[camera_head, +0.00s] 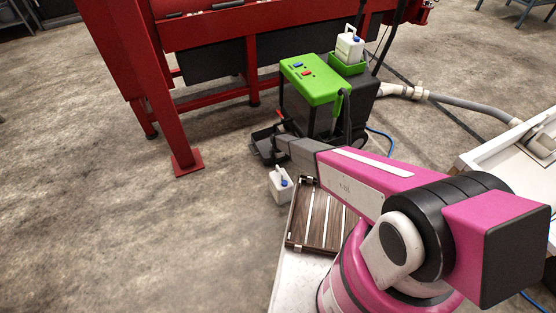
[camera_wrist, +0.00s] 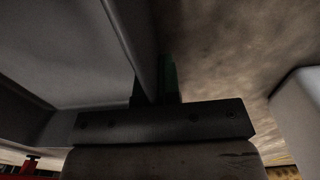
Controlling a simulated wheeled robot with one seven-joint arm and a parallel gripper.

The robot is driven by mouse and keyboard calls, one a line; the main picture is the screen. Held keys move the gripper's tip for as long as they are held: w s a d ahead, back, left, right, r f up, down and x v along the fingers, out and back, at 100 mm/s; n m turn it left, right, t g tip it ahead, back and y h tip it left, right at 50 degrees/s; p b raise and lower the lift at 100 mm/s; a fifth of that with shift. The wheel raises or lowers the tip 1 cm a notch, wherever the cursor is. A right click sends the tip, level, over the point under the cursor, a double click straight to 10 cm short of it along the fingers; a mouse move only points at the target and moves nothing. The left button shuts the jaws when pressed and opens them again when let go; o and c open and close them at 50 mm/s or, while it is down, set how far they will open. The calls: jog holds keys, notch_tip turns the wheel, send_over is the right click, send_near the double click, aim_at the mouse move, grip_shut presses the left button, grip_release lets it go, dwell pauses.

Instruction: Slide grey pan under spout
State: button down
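The grey pan (camera_head: 264,153) sits on the floor at the front left of the green-and-black machine, in the head view. My gripper (camera_head: 279,143) is at the pan's right side, small and partly hidden by my arm. In the wrist view the pan (camera_wrist: 60,50) fills the upper left. Its wall runs down between the dark fingers of my gripper (camera_wrist: 155,85), which are close together around it and look shut on it. No spout can be clearly made out.
A white jug (camera_head: 281,186) with a blue cap stands on the floor near the pan. A red frame (camera_head: 186,160) stands to the left. The green-topped machine (camera_head: 312,78) carries another jug (camera_head: 349,46). A grey hose (camera_head: 455,101) runs right. Floor at left is clear.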

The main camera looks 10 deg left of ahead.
jog(key=shift+w+d, duration=0.1)
jog(key=c, duration=1.2)
grip_release()
jog(key=shift+c, duration=0.2)
jog(key=shift+r, duration=0.1)
notch_tip(320, 180, up, 11)
jog(key=shift+f, duration=0.15)
